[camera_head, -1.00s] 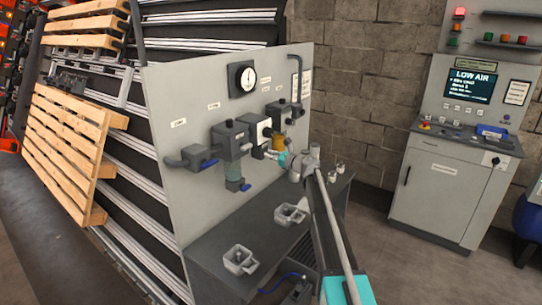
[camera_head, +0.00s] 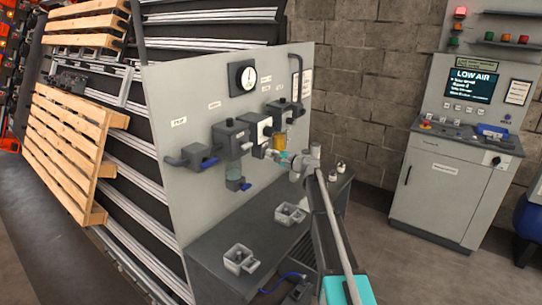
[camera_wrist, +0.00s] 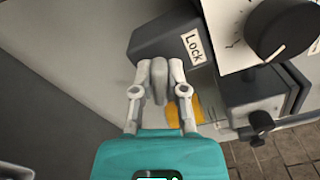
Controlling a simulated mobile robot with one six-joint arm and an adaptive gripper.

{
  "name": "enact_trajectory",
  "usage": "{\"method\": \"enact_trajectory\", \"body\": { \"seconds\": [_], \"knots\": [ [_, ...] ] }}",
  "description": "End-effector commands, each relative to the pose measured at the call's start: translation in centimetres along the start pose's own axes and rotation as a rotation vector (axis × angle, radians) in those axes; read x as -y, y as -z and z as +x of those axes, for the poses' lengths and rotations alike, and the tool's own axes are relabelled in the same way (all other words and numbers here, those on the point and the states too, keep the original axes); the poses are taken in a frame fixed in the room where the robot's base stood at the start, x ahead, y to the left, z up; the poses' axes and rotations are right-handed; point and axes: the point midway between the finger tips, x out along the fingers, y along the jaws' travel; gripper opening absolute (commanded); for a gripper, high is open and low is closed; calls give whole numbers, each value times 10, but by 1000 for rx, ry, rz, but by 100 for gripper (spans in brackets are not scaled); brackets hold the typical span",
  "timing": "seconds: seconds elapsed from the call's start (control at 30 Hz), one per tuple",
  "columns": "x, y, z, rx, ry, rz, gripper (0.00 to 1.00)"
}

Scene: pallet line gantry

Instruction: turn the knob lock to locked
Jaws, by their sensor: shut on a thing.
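The knob lock is a small grey lever-like knob (camera_wrist: 159,80) below a dark block (camera_wrist: 165,37) labelled "Lock" in the wrist view. My gripper (camera_wrist: 159,73) has one finger on each side of the knob and is shut on it. The knob points roughly straight down the picture, toward my palm. In the head view my gripper (camera_head: 274,155) is at the right part of the grey panel, low beside the valve row. My wrist hides the knob there, and I cannot tell its locked or unlocked state.
A large black dial knob (camera_wrist: 280,28) on a white plate and a smaller dark knob (camera_wrist: 261,121) are close on the right. An amber bowl (camera_head: 279,141) hangs near my fingers. A gauge (camera_head: 243,77) is above; a dark shelf (camera_head: 215,243) with grey trays is below.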

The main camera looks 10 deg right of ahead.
Motion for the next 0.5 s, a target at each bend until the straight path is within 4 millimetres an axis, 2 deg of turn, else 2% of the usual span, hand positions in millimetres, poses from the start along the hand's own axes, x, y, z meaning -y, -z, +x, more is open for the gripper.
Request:
{"method": "enact_trajectory", "body": {
  "seconds": [0.2, 0.5],
  "knots": [
    [-2, 0, 0, 0, -1, -196, 0],
    [-2, 0, 0, 1, -2, -381, 0]
  ]
}}
